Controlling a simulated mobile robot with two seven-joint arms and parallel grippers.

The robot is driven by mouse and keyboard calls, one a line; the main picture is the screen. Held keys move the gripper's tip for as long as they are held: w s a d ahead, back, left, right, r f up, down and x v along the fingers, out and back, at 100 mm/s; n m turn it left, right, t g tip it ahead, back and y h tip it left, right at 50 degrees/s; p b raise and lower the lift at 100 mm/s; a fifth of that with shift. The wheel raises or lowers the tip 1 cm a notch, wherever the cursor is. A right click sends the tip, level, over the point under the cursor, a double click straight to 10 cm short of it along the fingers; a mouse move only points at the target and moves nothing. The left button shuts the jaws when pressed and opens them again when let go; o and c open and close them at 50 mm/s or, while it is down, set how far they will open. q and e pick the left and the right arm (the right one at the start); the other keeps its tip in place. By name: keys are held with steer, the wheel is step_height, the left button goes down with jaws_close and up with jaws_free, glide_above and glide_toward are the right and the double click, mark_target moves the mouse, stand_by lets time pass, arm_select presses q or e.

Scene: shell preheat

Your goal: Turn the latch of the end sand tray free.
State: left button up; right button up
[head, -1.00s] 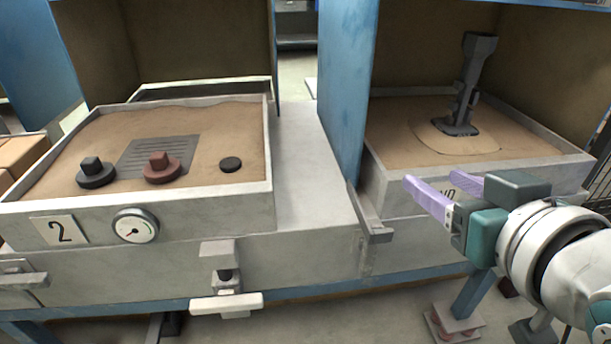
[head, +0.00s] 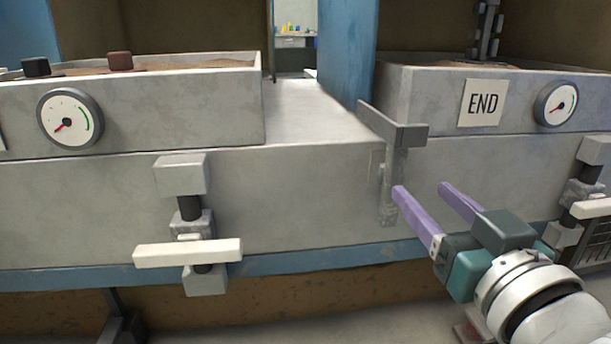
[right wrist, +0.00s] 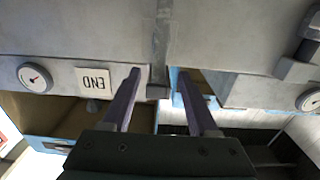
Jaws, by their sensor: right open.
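The end sand tray (head: 430,100) stands at the right in the head view, marked by an END sign (head: 483,103). My right gripper (head: 420,190) is open and empty, left of that latch and in front of the lower grey wall. In the right wrist view its fingers (right wrist: 160,85) are apart, and the END sign (right wrist: 93,81) appears upside down at left. My left gripper is not in view.
A dial gauge (head: 556,104) is beside the END sign. A blue rail (head: 320,257) runs below.

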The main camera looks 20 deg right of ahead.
mark_target(399, 167)
steer(key=b+x, duration=0.2)
steer(key=x, duration=0.5)
steer(key=shift+w+b, duration=0.2)
steer(key=shift+b, duration=0.2)
steer(key=shift+w+d, duration=0.15)
steer(key=shift+w, duration=0.3)
steer(key=c, duration=0.9)
jaws_close()
